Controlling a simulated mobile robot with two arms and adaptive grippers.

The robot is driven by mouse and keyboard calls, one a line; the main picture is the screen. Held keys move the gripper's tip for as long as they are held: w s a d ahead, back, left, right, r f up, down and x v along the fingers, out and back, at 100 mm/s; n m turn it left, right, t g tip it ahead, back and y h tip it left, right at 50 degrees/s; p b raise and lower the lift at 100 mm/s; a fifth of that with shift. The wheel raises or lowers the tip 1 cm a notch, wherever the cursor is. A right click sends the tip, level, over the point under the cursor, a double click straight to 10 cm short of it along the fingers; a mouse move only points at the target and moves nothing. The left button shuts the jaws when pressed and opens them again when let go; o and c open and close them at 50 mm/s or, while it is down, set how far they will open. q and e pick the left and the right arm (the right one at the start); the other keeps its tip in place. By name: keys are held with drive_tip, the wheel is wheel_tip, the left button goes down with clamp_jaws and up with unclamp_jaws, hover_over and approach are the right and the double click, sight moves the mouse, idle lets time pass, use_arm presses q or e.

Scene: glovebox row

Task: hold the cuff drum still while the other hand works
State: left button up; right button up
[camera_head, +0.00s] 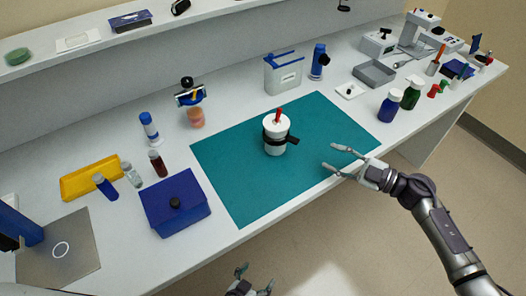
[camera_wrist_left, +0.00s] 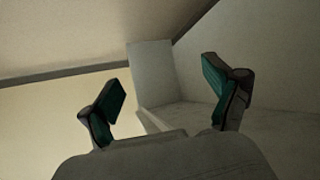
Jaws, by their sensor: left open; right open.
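The cuff drum (camera_head: 275,135) appears to be the white cylinder standing upright on the teal mat (camera_head: 230,165). A black band with a handle pointing right goes around it, and a red piece sticks up from its top. My right gripper (camera_head: 335,160) is open and empty over the mat's right edge, to the right of the drum and apart from it. My left gripper (camera_head: 255,280) is open and empty at the bottom of the head view, in front of the bench edge. In the left wrist view its fingers (camera_wrist_left: 168,95) are spread with nothing between them.
A blue box (camera_head: 177,212) with a black knob stands left of the mat. A white container (camera_head: 283,75) and a blue bottle (camera_head: 318,62) stand behind the mat. Blue and green bottles (camera_head: 411,93) stand right. The mat around the drum is clear.

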sight(277, 121)
use_arm(q)
drive_tip(key=w+d+r+m+t+h, duration=0.15)
drive_tip(key=d+r, duration=0.25)
drive_tip(key=r, duration=0.7)
drive_tip(key=w+d+r+t+h, duration=0.1)
drive_tip(key=d+r+t+h, duration=0.25)
drive_tip(key=r, duration=0.75)
drive_tip(key=w+d+r+t+h, duration=0.15)
drive_tip(key=d+r, duration=0.35)
drive_tip(key=r, duration=0.6)
drive_tip(key=w+a+r+n+t+y, duration=0.1)
drive_tip(key=w+a+r+n+y, duration=0.1)
drive_tip(key=w+a+y, duration=0.35)
drive_tip(key=w+a+r+n+y, duration=0.2)
drive_tip(key=w+a, duration=0.4)
drive_tip(key=w, duration=0.5)
drive_tip(key=x, duration=1.2)
drive_tip(key=shift+w, duration=0.15)
drive_tip(key=shift+c, duration=0.2)
drive_tip(key=c, duration=1.1)
